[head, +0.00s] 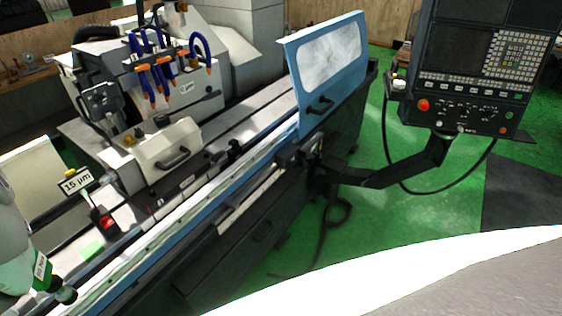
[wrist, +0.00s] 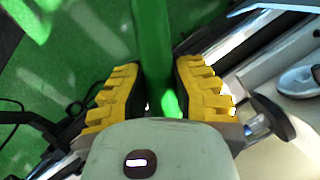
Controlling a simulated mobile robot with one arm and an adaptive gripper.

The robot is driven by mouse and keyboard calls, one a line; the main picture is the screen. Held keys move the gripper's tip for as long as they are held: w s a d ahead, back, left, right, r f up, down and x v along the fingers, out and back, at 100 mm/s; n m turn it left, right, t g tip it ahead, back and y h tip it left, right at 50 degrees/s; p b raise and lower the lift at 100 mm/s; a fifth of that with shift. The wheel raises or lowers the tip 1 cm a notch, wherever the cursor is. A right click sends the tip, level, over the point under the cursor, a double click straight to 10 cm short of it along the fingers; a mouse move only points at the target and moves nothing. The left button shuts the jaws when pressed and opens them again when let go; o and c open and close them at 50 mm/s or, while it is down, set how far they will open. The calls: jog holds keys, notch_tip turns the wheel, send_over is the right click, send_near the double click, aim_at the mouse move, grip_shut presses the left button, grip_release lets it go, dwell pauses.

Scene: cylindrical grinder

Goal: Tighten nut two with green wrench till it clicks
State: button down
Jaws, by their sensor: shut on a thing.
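In the wrist view, my gripper (wrist: 158,90) has its yellow ribbed fingers on both sides of the green wrench (wrist: 152,38). The wrench is held between them and runs up out of the top of the picture, so its far end is out of view. I cannot make out nut two in either view. In the head view, part of my arm shows at the lower left edge, and the gripper and wrench cannot be made out there.
The cylindrical grinder (head: 165,150) fills the left and middle, with blue-and-orange coolant hoses (head: 155,70). A "1.5 µm" sign (head: 76,184) stands at left, near a small light-green patch (head: 92,248). A blue-framed door (head: 327,70) and a control panel (head: 465,75) are to the right.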

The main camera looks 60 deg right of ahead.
jog(key=shift+s+a+r+n, duration=0.1)
jog(key=shift+s+r+n, duration=0.15)
jog(key=shift+r+n, duration=0.35)
jog(key=shift+w+d, duration=0.15)
jog(key=shift+d, duration=0.1)
jog(key=shift+d+r, duration=0.1)
jog(key=shift+r+n+h, duration=0.3)
jog(key=shift+n, duration=0.1)
